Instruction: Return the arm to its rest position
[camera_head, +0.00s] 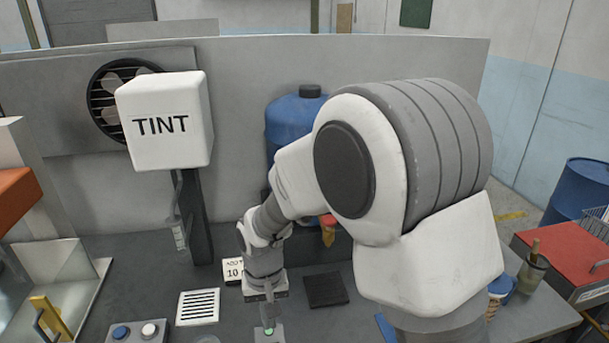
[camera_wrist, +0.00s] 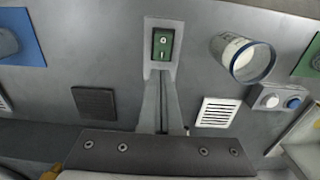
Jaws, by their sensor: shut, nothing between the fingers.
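My arm reaches forward and down over the grey bench from the right in the head view. My gripper (camera_head: 268,312) points down at a small green switch (camera_head: 268,332) on a pale plate. In the wrist view my gripper (camera_wrist: 162,85) shows as narrow grey fingers, shut with nothing between them. The green rocker switch (camera_wrist: 163,45) lies just beyond the fingertips there. I cannot tell whether the tips touch the switch or its plate.
A white TINT box (camera_head: 165,122) stands on a dark post left of my arm. A blue drum (camera_head: 293,127) is behind. A white vent grille (camera_head: 198,306), a dark pad (camera_head: 325,289) and a two-button box (camera_head: 137,332) lie around. The wrist view shows a blue-rimmed cup (camera_wrist: 226,50).

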